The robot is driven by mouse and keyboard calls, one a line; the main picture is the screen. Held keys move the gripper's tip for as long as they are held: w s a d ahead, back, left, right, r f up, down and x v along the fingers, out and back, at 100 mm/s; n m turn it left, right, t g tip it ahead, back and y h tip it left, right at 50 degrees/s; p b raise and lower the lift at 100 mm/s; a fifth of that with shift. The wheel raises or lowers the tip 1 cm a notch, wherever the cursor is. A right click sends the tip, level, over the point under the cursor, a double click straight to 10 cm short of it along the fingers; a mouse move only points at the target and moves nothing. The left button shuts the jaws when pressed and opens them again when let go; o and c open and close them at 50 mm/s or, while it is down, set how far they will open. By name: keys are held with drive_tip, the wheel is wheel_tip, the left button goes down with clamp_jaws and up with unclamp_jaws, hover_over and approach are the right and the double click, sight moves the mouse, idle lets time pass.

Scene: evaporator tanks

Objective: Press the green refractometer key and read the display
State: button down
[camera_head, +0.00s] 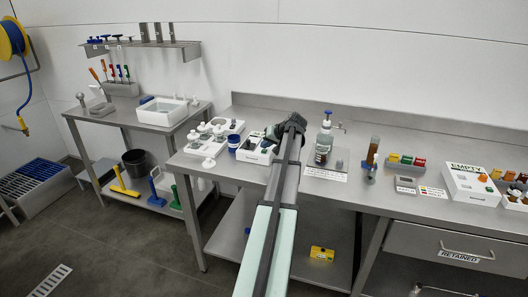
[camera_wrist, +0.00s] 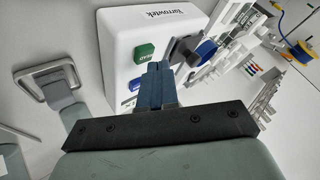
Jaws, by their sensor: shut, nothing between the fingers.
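The white refractometer (camera_wrist: 140,25) lies under my gripper in the wrist view, with a brand name on its top. Its green key (camera_wrist: 145,53) shows just left of my fingertips, with small lettering on it. My gripper (camera_wrist: 158,68) is shut and empty, its blue-grey fingers together over the white housing near the key. I cannot tell whether the fingertips touch anything. In the head view the refractometer (camera_head: 252,155) stands on the steel bench, partly behind my arm, and my gripper is largely hidden by the wrist. I can make out no display reading.
A blue-capped tub (camera_head: 234,141) stands left of the refractometer, beside a tray of white-lidded jars (camera_head: 210,130). Right of my arm are a bottle with a blue-topped pump (camera_head: 324,145) and a brown cylinder (camera_head: 373,152). The bench front (camera_head: 340,192) has some bare room.

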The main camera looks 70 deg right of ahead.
sight(266, 151)
drive_tip(key=shift+r, duration=0.35)
drive_tip(key=shift+r, duration=0.15)
drive_tip(key=shift+r, duration=2.4)
